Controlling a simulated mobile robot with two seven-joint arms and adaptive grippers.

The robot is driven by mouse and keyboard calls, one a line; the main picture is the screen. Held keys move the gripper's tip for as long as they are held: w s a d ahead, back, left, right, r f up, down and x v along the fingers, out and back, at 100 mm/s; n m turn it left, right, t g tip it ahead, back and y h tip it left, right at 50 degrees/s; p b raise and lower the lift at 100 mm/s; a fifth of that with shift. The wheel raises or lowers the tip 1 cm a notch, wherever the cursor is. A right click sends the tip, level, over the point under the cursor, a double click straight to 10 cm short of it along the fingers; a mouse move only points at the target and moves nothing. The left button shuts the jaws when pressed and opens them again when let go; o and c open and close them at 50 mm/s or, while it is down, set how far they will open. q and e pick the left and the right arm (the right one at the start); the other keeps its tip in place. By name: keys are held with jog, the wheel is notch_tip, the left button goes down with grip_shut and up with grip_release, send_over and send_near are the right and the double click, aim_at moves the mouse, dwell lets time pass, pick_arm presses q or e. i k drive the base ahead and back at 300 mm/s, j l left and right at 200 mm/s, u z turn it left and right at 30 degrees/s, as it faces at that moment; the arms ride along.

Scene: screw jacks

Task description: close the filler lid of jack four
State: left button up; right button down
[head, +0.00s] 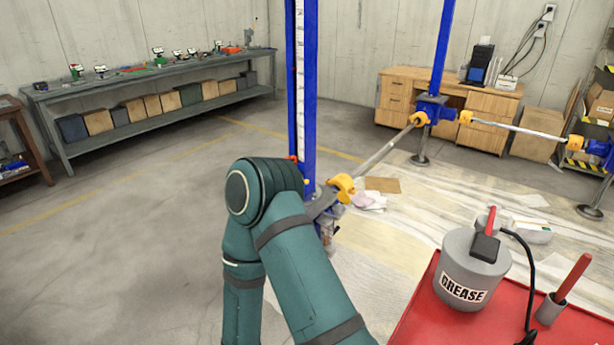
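A tall blue screw jack (303,90) with a white scale strip stands in the middle, just past my bent teal arm. Its lower part, with a yellow coupling (341,188) and grey parts at its foot, is partly hidden by that arm. A second blue jack (434,106) stands farther back at the right, and a third blue jack (598,147) is cut by the right edge. I cannot tell which is jack four, and no filler lid can be made out. Neither gripper shows; the arm's links run down out of the picture.
A red cart top (425,318) at lower right carries a grey grease pot (468,262) with a black hose. Shafts (385,150) link the jacks at low height. A workbench (150,80) and a wooden desk (397,97) line the walls. The floor at left is clear.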

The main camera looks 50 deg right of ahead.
aim_at(343, 197)
jog(key=i+z, duration=0.65)
jog(key=i+j+z, duration=0.15)
jog(key=i+z, duration=0.2)
jog(key=i, duration=0.1)
